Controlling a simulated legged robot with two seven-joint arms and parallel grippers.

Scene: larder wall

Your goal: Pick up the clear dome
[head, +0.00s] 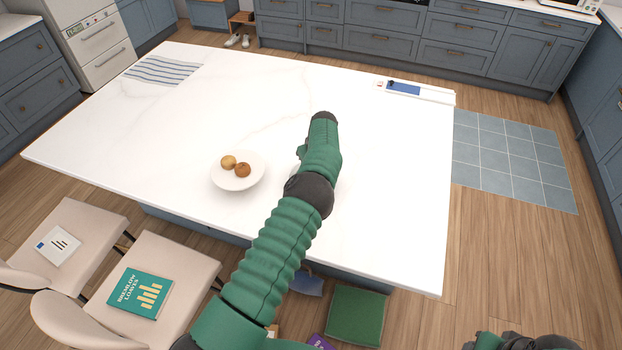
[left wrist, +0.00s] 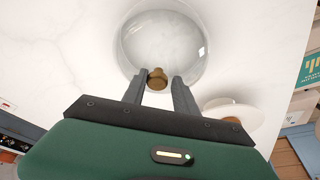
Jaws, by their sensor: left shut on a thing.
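The clear dome (left wrist: 163,38) is a transparent round cover with a brass knob (left wrist: 157,77), seen in the left wrist view over the white marble top. My left gripper (left wrist: 157,84) has its two dark fingers on either side of the knob, shut on it. I cannot tell whether the dome is touching the countertop or raised. In the head view my left arm reaches over the island, and the gripper and dome are hidden behind it. My right gripper is not in view; only a dark and green part of mine shows at the bottom right corner.
A white plate (head: 218,181) with two round brown items stands left of my arm on the island (head: 390,200). A striped cloth (head: 164,70) lies at the far left and a blue-and-white item (head: 404,89) at the far right. Chairs with books stand at lower left.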

